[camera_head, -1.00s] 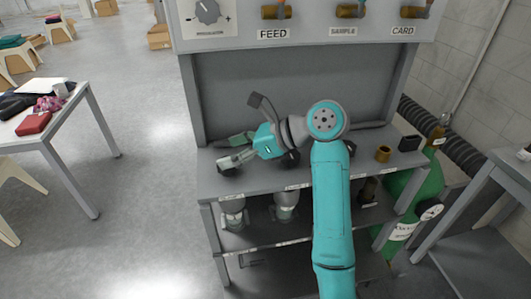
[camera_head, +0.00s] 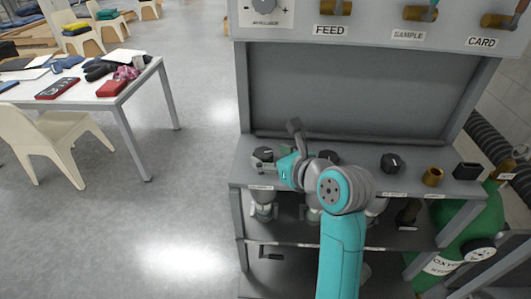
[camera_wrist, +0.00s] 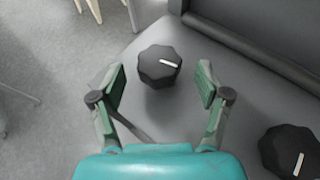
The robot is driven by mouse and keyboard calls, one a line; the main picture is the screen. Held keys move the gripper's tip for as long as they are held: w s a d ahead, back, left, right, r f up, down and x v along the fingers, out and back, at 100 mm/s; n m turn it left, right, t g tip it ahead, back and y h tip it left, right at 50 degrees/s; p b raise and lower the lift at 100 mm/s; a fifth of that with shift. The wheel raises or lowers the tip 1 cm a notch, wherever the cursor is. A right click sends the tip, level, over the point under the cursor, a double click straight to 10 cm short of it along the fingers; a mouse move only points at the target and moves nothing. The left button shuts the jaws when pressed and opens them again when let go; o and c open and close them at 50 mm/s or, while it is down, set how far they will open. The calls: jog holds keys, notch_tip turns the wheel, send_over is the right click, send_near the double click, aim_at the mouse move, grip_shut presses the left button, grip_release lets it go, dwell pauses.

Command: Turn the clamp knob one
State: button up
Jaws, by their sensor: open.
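A black faceted clamp knob (camera_wrist: 160,62) with a white pointer line stands on the grey shelf near its left end. It is the leftmost of the row of knobs, and in the head view this knob (camera_head: 264,153) shows partly behind the gripper. My gripper (camera_wrist: 161,84) is open, with one green-padded finger on each side of the knob. A gap shows between each finger and the knob in the wrist view. In the head view my gripper (camera_head: 264,163) reaches left along the shelf. I cannot tell its exact height over the knob.
A second black knob (camera_wrist: 290,150) is at lower right in the wrist view. A third knob (camera_head: 392,162), a brass fitting (camera_head: 432,177) and a black block (camera_head: 466,171) stand further right. A back panel (camera_head: 360,95) rises behind the shelf.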

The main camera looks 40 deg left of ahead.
aim_at(265, 154)
jog(key=shift+x, duration=1.75)
jog(key=shift+s, duration=0.1)
jog(key=c, duration=1.2)
